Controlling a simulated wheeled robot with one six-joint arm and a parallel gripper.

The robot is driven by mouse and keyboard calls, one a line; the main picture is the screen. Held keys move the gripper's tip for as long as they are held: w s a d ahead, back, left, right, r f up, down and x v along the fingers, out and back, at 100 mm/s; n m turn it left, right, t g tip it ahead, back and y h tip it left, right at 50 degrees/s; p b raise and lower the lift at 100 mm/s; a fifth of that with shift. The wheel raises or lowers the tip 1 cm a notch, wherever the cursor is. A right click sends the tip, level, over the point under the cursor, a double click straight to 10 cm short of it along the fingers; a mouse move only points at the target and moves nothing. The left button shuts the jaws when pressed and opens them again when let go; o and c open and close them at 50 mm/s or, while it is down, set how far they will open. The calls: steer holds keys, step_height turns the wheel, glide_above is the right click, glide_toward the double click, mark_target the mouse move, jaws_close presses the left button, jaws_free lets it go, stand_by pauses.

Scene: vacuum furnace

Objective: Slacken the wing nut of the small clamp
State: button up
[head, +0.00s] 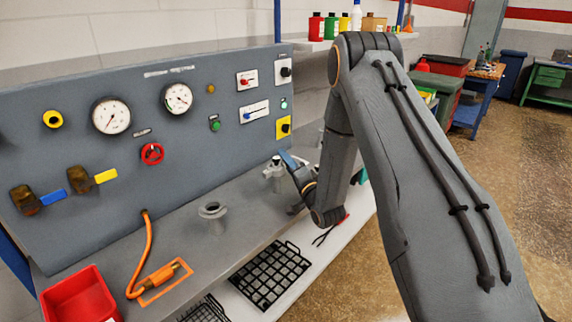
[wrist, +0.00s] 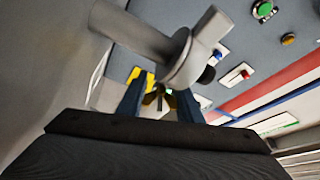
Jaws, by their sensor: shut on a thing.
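In the head view my gripper (head: 287,160) is at the right end of the grey bench shelf, beside a small grey flanged pipe joint (head: 272,172). In the wrist view the pipe joint (wrist: 182,60) fills the upper middle, with its round flange tilted in the picture. The two blue fingers of my gripper (wrist: 160,98) stand just below that flange, shut on a small brass-coloured part, the wing nut (wrist: 158,93). The fingers and the joint hide most of the small clamp, and its band cannot be made out.
An upright flanged stub (head: 212,212) stands on the shelf to the left. The grey panel (head: 200,150) behind carries gauges, valves and switches. An orange hose (head: 148,255), a red bin (head: 80,296) and a black wire basket (head: 270,275) are nearer the front.

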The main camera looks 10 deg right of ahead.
steer(key=o, duration=1.1)
steer(key=shift+b+v, duration=1.05)
steer(key=shift+v, duration=2.9)
